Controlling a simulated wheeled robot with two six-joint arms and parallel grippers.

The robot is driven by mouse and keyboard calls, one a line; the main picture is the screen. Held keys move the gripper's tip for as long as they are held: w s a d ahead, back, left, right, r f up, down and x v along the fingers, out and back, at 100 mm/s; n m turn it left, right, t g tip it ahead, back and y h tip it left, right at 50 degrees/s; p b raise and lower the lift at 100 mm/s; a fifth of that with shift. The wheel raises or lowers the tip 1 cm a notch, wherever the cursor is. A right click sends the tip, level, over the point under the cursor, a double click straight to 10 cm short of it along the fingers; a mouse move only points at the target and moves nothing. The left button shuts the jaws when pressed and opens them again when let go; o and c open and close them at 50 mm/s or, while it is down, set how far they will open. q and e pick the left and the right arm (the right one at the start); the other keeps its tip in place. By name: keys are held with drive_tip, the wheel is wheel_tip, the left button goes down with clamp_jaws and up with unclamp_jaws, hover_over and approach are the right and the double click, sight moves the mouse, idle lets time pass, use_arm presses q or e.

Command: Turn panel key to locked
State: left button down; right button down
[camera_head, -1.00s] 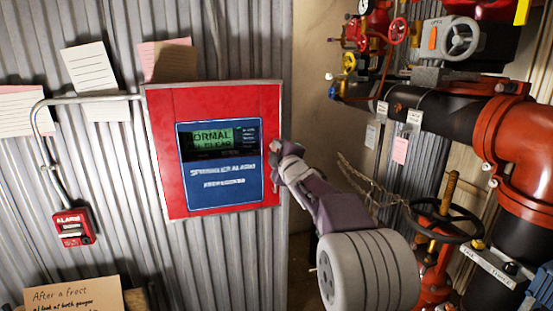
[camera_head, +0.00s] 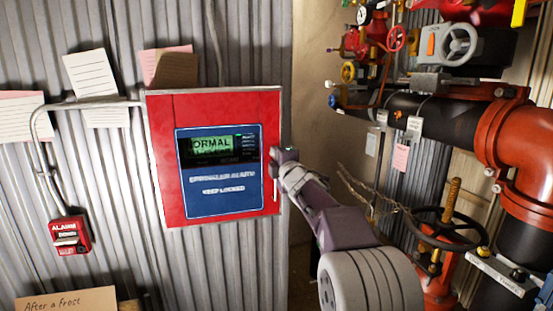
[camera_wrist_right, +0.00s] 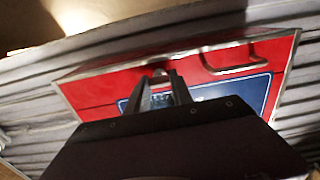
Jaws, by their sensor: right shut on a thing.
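The red alarm panel (camera_head: 160,190) hangs on the corrugated wall, its door shut. Its blue front plate (camera_head: 219,205) reads "keep locked", and its display (camera_head: 210,145) reads "NORMAL". My right gripper (camera_head: 278,158) is at the panel's right edge, above the door's pull handle (camera_head: 276,190). In the right wrist view its fingers (camera_wrist_right: 166,88) close on a small rounded metal piece, the panel key (camera_wrist_right: 160,75), against the red door. Most of the key is hidden by the fingers, so its angle cannot be told. My left gripper is out of view.
A red alarm box (camera_head: 69,235) with conduit is on the wall at left. Paper notes (camera_head: 90,75) hang above. Red and black pipes (camera_head: 515,150), valves and a black handwheel (camera_head: 445,228) crowd the right side, near my right arm.

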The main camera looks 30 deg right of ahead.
drive_tip(key=c, duration=1.1)
unclamp_jaws()
drive_tip(key=v, duration=0.9)
